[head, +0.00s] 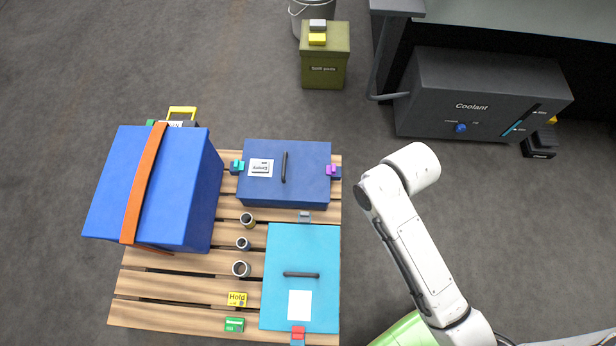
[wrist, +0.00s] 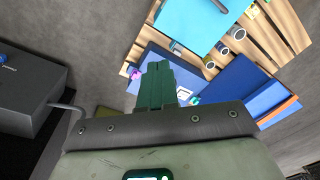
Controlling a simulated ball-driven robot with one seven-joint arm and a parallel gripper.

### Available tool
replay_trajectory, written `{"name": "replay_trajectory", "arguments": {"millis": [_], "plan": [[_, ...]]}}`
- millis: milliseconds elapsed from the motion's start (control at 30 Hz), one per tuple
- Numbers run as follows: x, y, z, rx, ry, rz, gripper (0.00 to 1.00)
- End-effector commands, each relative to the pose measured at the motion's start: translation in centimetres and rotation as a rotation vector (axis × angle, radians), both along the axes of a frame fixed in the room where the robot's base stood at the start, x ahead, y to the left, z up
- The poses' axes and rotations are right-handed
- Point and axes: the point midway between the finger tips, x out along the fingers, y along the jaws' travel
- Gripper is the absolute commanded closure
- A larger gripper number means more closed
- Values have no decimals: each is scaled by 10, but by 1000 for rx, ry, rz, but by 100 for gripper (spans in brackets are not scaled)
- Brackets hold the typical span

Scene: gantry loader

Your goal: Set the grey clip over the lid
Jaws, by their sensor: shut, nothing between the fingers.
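A small grey clip (head: 305,216) sits at the far edge of the teal box, in the gap before the dark blue box. The teal box has a flat lid (head: 285,247) with a dark handle and a white label; it also shows in the wrist view (wrist: 190,22). A red clip (head: 298,332) is at its near edge. The dark blue box (head: 310,157) has a handled lid, a teal clip (head: 237,166) at its left and a purple clip (head: 333,171) at its right. My gripper (wrist: 158,68) is shut and empty, its green fingers partly covering the dark blue box in the wrist view.
All this stands on a slatted wooden pallet (head: 180,314). A tall blue box (head: 175,190) with an orange strap fills its left side. Several cups (head: 242,268), a yellow Hold block (head: 237,299) and a green block (head: 234,324) stand between. A Coolant unit (head: 485,95) stands back right.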

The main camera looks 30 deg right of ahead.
Motion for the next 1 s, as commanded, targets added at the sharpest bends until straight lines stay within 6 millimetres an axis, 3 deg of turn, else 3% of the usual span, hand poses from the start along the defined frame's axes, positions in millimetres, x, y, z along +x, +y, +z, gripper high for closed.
{"name": "replay_trajectory", "arguments": {"millis": [33,100,300,500,700,1000], "plan": [[18,3,-42,30,9,48,100],[40,9,-79,79,23,135,100],[104,16,-165,220,31,377,100],[162,10,-231,360,0,600,100],[206,-6,-272,481,-58,782,100],[232,-22,-285,565,-122,904,100]]}}
